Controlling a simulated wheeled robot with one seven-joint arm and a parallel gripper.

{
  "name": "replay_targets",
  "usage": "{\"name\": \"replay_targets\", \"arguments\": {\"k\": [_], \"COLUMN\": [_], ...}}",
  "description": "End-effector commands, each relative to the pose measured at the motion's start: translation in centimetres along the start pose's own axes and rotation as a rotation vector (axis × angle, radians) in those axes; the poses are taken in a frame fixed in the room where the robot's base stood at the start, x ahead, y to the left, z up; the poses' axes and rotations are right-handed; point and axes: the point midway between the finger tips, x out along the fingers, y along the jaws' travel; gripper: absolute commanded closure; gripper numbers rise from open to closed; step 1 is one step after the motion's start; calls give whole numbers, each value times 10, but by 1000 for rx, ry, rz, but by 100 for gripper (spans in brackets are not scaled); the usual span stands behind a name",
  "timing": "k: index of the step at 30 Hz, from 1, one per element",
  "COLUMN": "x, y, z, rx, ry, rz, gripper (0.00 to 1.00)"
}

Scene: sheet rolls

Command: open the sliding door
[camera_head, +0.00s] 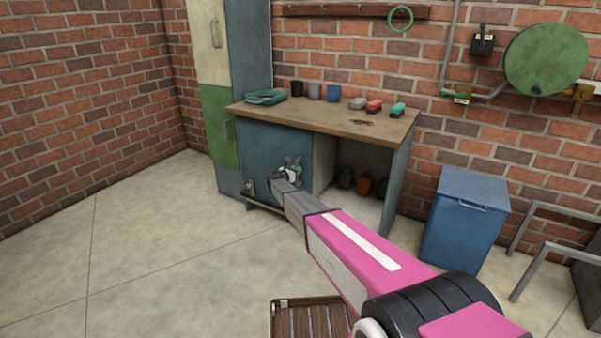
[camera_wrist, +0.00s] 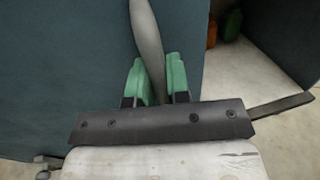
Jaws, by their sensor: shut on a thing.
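The sliding door (camera_head: 262,158) is a blue panel covering the left part of the workbench front. The bench's right part is open. In the wrist view the door (camera_wrist: 65,75) fills the left side, with the open compartment to its right. A grey bar handle (camera_wrist: 148,40) runs up and down near the door's right edge. My gripper (camera_wrist: 157,82) has green finger pads, one on each side of the handle, and is shut on it. In the head view my gripper (camera_head: 290,170) is at the door's right part, and the handle is mostly hidden there.
The wooden benchtop (camera_head: 320,118) bears cups, a green tray and small tools. Orange and green containers (camera_head: 363,185) stand in the open compartment. A blue bin (camera_head: 465,220) is at the right, a tall cabinet (camera_head: 222,100) at the left. A slatted wooden piece (camera_head: 308,318) lies below my arm. The left floor is clear.

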Motion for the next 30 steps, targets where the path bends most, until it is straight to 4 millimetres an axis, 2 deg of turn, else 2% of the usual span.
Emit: {"name": "replay_targets", "arguments": {"k": [8, 9, 11, 12, 23, 30], "x": [0, 0, 0, 0, -4, -30], "y": [0, 0, 0, 0, 0, -1], "z": [-1, -1, 0, 0, 0, 0], "rx": [0, 0, 0, 0, 0, 0], "ry": [1, 1, 1, 1, 0, 1], "rz": [1, 1, 1, 1, 0, 2], "gripper": [100, 80, 60, 59, 59, 59]}}
